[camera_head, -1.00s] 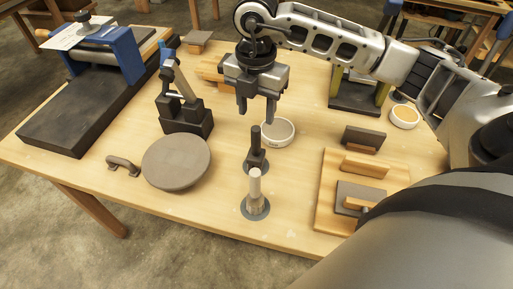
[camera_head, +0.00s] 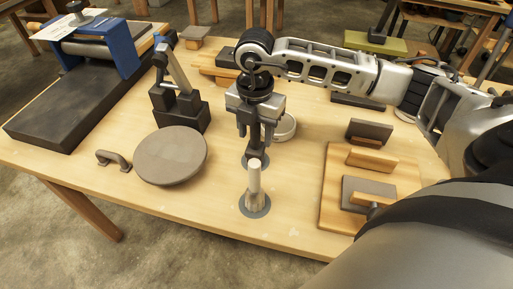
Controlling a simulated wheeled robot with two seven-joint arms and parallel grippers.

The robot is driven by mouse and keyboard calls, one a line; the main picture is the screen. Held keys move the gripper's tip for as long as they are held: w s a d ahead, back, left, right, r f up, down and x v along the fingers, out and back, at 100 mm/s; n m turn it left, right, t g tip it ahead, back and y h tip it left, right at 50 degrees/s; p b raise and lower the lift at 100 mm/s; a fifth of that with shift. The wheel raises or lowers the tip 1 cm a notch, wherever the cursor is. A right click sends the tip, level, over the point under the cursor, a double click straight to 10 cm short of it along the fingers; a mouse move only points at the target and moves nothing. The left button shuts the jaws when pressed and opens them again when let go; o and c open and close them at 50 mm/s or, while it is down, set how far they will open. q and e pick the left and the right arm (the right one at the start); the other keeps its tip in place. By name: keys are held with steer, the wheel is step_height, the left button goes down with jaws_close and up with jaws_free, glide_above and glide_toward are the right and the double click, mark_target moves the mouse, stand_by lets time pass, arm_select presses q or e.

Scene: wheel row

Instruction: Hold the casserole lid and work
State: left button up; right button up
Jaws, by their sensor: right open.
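A round grey-brown disc (camera_head: 171,155), which looks like the casserole lid, lies on the table at left of centre. A loose arched handle (camera_head: 113,160) of similar colour lies just left of it, apart from it. My right gripper (camera_head: 254,148) points down right of the disc, open, with its fingers at a dark upright tool (camera_head: 253,142) on a round base. The gripper hides much of the tool, and I cannot tell whether the fingers touch it. A pale upright rod (camera_head: 254,182) on a grey round base stands just in front. My left gripper is not in view.
A dark block stand (camera_head: 180,107) with a slanted arm is behind the disc. A blue-framed roller press (camera_head: 100,50) stands at back left. A wooden board (camera_head: 335,205) with grey and wooden blocks lies at right.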

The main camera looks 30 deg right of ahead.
jaws_close()
steer(key=shift+r, duration=0.15)
steer(key=shift+r+p, duration=2.55)
steer(key=shift+r, duration=0.9)
